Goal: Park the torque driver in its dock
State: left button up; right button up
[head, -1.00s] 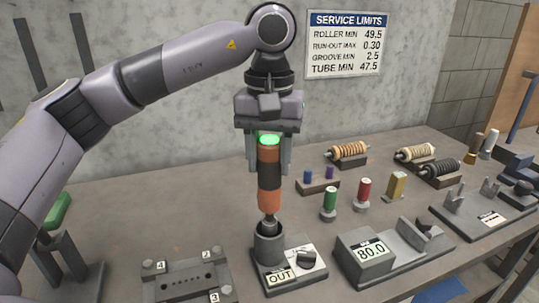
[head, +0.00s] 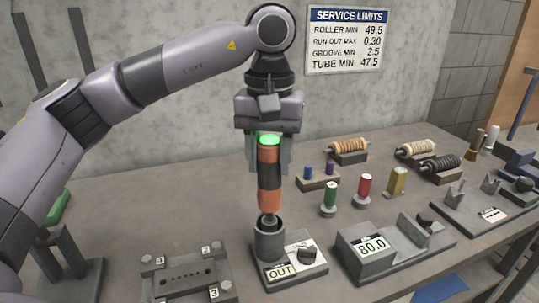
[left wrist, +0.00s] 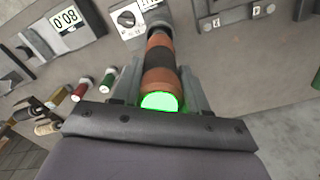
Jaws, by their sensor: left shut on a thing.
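The torque driver (head: 270,188) is orange and black with a lit green top. It stands upright, its lower tip inside the mouth of the grey cylindrical dock (head: 269,240), whose base carries an "OUT" label and a dark knob. My left gripper (head: 269,155) is shut on the upper part of the driver from above. In the left wrist view the driver (left wrist: 160,65) lies between the fingers, with its green end nearest the camera and the dock (left wrist: 156,18) beyond it. How deep the tip sits is hidden by the dock wall. My right gripper is out of view.
A plate with numbered corners (head: 190,276) stands left of the dock. A grey block reading 80.0 (head: 365,255) stands to its right. Green (head: 329,198), red (head: 364,189) and yellow (head: 396,183) small cylinders stand behind. Ribbed rollers lie farther back.

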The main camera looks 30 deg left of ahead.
aim_at(269, 188)
pick_arm(q)
jog(key=shift+f+b, duration=2.05)
jog(key=shift+f, duration=0.85)
dwell(2.4)
jog(key=o, duration=1.2)
jog(key=shift+o, duration=0.2)
jog(key=shift+f, duration=0.1)
notch_tip(269, 188, up, 7)
jog(key=shift+r+p, duration=0.2)
jog(key=shift+p, duration=0.15)
